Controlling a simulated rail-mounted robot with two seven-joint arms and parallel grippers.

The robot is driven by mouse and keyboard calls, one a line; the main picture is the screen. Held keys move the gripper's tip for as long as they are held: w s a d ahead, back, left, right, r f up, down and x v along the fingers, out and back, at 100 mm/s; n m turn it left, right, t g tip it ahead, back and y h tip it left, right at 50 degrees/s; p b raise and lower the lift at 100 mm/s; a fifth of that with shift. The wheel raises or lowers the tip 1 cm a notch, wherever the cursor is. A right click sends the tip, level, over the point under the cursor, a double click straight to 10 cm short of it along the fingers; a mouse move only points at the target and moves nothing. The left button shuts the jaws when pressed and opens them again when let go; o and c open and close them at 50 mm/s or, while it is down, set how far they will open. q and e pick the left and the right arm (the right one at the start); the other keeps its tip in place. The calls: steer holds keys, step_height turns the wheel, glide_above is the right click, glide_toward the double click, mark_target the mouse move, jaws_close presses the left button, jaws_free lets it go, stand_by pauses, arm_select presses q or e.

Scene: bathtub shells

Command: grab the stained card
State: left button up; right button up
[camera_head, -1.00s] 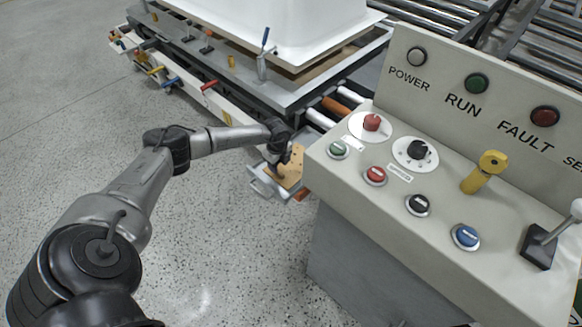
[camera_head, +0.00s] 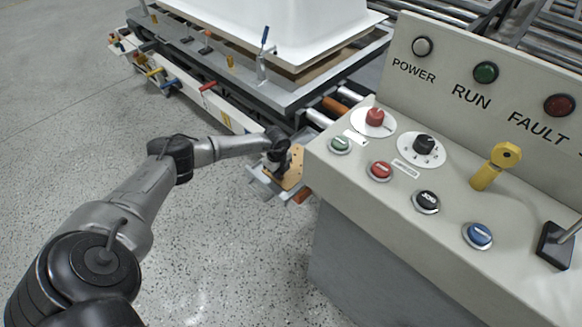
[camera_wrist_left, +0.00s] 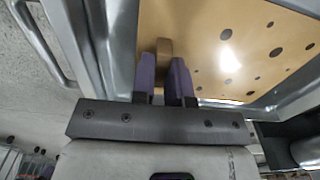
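The stained card (camera_head: 292,174) is tan and lies in a small metal tray (camera_head: 262,184) left of the control console. In the left wrist view the card (camera_wrist_left: 235,40) fills the top right and carries several dark round spots. A brown tab (camera_wrist_left: 164,47) stands at its near left part. My left gripper (camera_wrist_left: 163,68) has two purple fingers, a narrow gap apart, pointing at this tab. The tab shows at the gap between the fingertips; whether they touch it I cannot tell. In the head view my left gripper (camera_head: 276,168) hides part of the card. My right gripper is not in view.
A white tub (camera_head: 285,30) sits on a cart behind. Coloured clamp handles (camera_head: 208,86) line the cart's side. Speckled floor at left is clear.

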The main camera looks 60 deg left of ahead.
arm_select(q)
jaws_close()
